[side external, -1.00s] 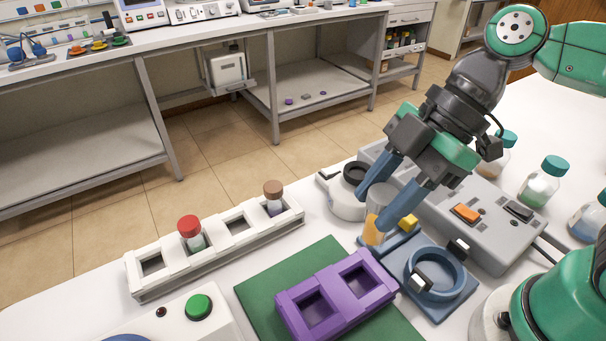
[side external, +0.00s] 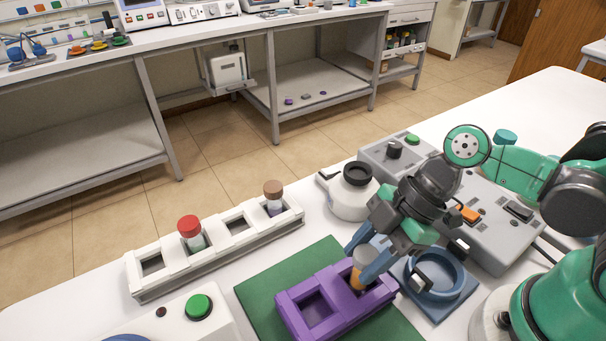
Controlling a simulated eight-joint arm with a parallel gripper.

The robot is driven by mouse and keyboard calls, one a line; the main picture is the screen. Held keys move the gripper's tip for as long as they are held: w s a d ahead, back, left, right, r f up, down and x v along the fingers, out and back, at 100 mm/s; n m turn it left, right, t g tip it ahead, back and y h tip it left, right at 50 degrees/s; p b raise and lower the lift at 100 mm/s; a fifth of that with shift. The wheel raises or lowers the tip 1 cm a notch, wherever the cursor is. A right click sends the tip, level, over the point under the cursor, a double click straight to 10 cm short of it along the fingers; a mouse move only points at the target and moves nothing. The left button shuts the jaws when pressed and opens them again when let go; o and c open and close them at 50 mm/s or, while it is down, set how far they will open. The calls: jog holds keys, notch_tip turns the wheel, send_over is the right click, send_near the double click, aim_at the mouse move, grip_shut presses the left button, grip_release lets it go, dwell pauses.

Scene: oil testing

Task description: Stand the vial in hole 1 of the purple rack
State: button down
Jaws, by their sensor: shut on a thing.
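The purple rack (side external: 337,330) lies on a green mat (side external: 262,291) and has two square holes. Its left hole (side external: 318,308) is empty. My gripper (side external: 366,268) is over the rack's right hole, with its blue fingers shut on the vial (side external: 362,262). The vial is clear with amber liquid and stands close to upright. Its lower end is at the right hole, partly hidden by a finger and the rack, so I cannot tell how deep it sits.
A white rack (side external: 163,284) behind holds a red-capped vial (side external: 190,233) and a brown-capped vial (side external: 273,196). A blue ring stand (side external: 441,298) is close on the right. A white jar (side external: 350,193) and a grey device (side external: 493,233) stand behind my gripper.

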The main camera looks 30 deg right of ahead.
jog(key=shift+s+f, duration=0.1)
jog(key=shift+f, duration=0.4)
jog(key=shift+f, duration=0.15)
jog(key=shift+c, duration=2.2)
grip_release()
jog(key=shift+r, duration=0.2)
